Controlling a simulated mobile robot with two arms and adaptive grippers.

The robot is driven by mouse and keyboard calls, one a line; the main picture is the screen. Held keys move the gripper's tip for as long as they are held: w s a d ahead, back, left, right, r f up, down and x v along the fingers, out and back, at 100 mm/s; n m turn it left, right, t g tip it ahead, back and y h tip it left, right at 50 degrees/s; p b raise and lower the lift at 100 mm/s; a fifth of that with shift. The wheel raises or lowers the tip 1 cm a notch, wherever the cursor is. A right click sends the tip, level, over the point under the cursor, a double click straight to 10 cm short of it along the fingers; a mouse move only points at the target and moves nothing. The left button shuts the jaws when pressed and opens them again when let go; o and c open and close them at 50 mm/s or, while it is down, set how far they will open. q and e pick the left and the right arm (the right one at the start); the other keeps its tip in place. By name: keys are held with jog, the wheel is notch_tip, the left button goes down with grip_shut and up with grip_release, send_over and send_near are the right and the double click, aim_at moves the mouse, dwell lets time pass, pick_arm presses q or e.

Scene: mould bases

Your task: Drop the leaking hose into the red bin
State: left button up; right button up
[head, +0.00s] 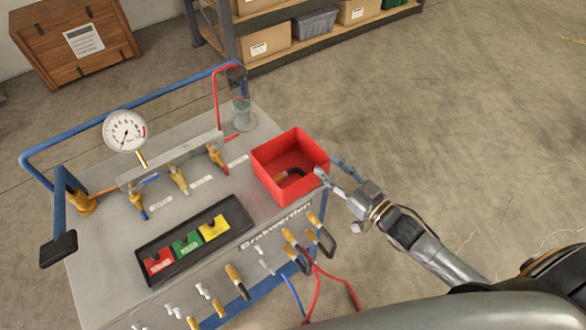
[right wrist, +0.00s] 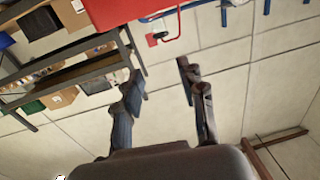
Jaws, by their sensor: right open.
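The red bin (head: 312,180) stands at the right corner of the grey cart top. A short dark hose piece with a brass-coloured end (head: 292,173) lies inside it, partly hidden by the bin wall. My right gripper (head: 327,168) is just right of the bin, open, with nothing between its fingers. In the right wrist view its open fingers (right wrist: 160,85) are empty, and the red bin (right wrist: 115,10) shows at the top edge. Several similar dark hoses with brass fittings (head: 322,236) hang along the cart's front edge. I cannot tell any leak. My left gripper is not in view.
The cart top (head: 200,200) also carries a pressure gauge (head: 125,131), a row of valves (head: 178,179) and a black tray (head: 160,282) with red, green and yellow blocks. A blue rail (head: 130,110) borders the back. A shelf (head: 330,40) stands behind; floor at right is clear.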

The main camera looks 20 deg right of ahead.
jog(key=v, duration=0.6)
dwell(0.3)
jog(key=s+d+f+m+g+h+b, duration=0.1)
jog(key=s+d+f+g+h, duration=0.1)
jog(key=f, duration=0.8)
jog(key=s+d+f+m+g+h+b, duration=0.1)
jog(key=s+d+f+g+h, duration=0.15)
jog(key=f, duration=0.85)
jog(key=s+d+f+m+g+h+b, duration=0.1)
jog(key=s+d+f+h, duration=0.15)
jog(key=f, duration=0.75)
jog(key=s+a+f+g, duration=0.2)
jog(key=s+f+g, duration=0.1)
jog(key=s+f, duration=0.4)
jog(key=s+a+f+g+b, duration=0.1)
jog(key=s+a+f+g, duration=0.2)
jog(key=s+f, duration=0.5)
jog(key=s+a+f+g+b, duration=0.1)
jog(key=s+a+f+g, duration=0.2)
jog(key=s+f, duration=0.4)
jog(key=s+g, duration=0.1)
jog(key=s, duration=0.4)
jog(key=shift+a+f+n+h, duration=0.2)
jog(key=shift+f+n+h, duration=0.1)
jog(key=shift+f, duration=0.1)
jog(key=shift+s, duration=0.2)
